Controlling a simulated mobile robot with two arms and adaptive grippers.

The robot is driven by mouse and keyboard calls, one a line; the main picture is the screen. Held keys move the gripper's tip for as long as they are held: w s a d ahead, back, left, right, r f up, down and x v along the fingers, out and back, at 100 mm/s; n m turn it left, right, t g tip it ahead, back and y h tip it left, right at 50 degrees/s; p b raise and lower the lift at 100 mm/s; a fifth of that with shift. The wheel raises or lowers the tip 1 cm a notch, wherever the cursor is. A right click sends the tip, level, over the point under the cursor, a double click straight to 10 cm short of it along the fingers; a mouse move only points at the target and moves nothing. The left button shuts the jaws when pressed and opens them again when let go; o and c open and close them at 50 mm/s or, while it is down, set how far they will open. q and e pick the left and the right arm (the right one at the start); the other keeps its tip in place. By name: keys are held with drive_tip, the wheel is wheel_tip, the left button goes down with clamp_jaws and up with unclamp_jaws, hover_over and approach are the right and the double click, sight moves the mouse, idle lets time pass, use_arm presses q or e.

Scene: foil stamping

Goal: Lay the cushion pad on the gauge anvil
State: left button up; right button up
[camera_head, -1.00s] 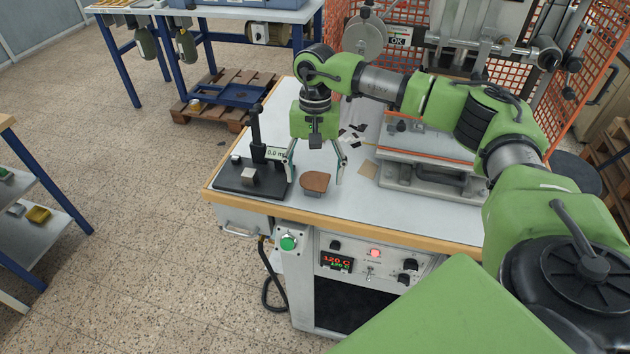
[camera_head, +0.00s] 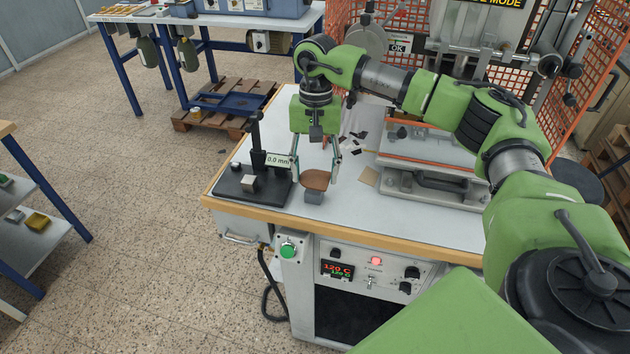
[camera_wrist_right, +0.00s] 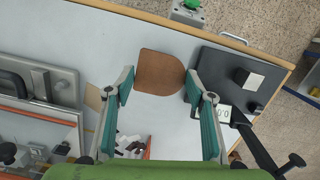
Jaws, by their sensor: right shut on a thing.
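The cushion pad (camera_head: 316,180) is a brown piece with one rounded end. The gauge stands just left of the pad, with a black base (camera_head: 228,187), a post and a display reading 0.0 mm (camera_head: 278,160). The small grey anvil block (camera_head: 249,184) on that base is bare. My left gripper is not in view.
A press with a grey-and-orange bed (camera_head: 430,150) stands right of the pad. A tan square (camera_head: 369,176) and several dark and white scraps (camera_head: 352,143) lie behind. The gauge post (camera_head: 257,140) rises close to the gripper. The worktop's wooden front edge (camera_head: 350,230) is near.

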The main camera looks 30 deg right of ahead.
drive_tip(key=s+d+r+b, duration=0.2)
drive_tip(key=s+d+r, duration=0.6)
drive_tip(key=d+r, duration=0.35)
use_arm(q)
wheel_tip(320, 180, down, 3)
use_arm(e)
drive_tip(key=s+a+f+n, duration=0.2)
drive_tip(key=a+f, duration=0.2)
drive_tip(key=a, duration=0.4)
drive_tip(key=s+a+f+n, duration=0.3)
drive_tip(key=a+f, duration=0.2)
drive_tip(key=a, duration=0.4)
drive_tip(key=s+a+f+n, duration=0.2)
drive_tip(key=a+f, duration=0.2)
drive_tip(key=a, duration=0.4)
drive_tip(key=shift+s+a+f+n+h, duration=0.2)
drive_tip(key=shift+s+f+n+h, duration=0.1)
drive_tip(key=shift+f+h, duration=0.1)
